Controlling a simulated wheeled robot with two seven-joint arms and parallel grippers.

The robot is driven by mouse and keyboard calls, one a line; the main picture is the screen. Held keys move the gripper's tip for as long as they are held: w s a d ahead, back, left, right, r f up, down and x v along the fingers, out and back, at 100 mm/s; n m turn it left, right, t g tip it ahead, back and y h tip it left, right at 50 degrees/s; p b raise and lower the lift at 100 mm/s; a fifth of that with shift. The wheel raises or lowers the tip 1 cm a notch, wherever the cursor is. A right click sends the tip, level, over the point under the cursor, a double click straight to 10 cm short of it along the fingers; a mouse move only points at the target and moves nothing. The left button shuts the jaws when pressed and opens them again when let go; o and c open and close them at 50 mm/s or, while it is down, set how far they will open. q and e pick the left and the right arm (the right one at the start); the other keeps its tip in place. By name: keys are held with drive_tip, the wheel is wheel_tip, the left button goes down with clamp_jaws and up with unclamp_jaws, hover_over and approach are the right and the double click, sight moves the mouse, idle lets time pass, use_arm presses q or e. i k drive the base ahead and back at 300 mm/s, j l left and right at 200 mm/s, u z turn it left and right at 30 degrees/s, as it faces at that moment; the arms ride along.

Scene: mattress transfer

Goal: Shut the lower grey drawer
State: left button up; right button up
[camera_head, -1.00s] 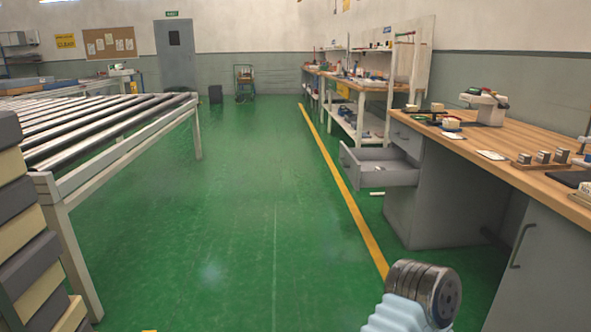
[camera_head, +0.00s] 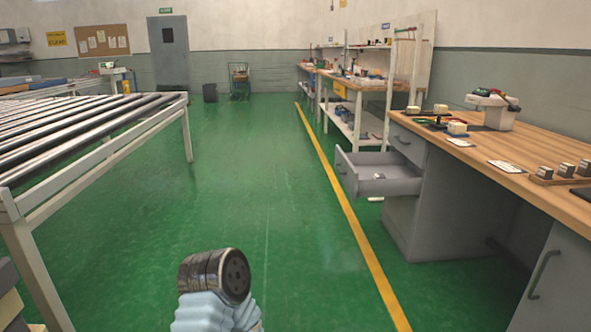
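The lower grey drawer (camera_head: 391,187) stands pulled out from the cabinet under the wooden workbench, right of the picture's middle. Its front panel (camera_head: 346,173) faces left, over the green floor. A small pale item lies inside it. The upper grey drawer (camera_head: 407,144) above it is shut. A piece of my arm, a dark round joint with a light blue sleeve, shows at the bottom left of centre, well short of the drawer. Neither of my grippers is in view.
The workbench (camera_head: 540,165) at right carries a device and small parts. A roller conveyor (camera_head: 100,150) stands at left. The green floor (camera_head: 240,180) between them is open, with a yellow line (camera_head: 345,205) along the bench side.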

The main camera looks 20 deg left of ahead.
sight(356, 171)
drive_tip(key=i+j+u, duration=0.2)
drive_tip(key=i, duration=0.3)
drive_tip(key=i+u, duration=0.2)
drive_tip(key=i, duration=0.3)
drive_tip(key=i+j, duration=0.1)
drive_tip(key=i, duration=0.6)
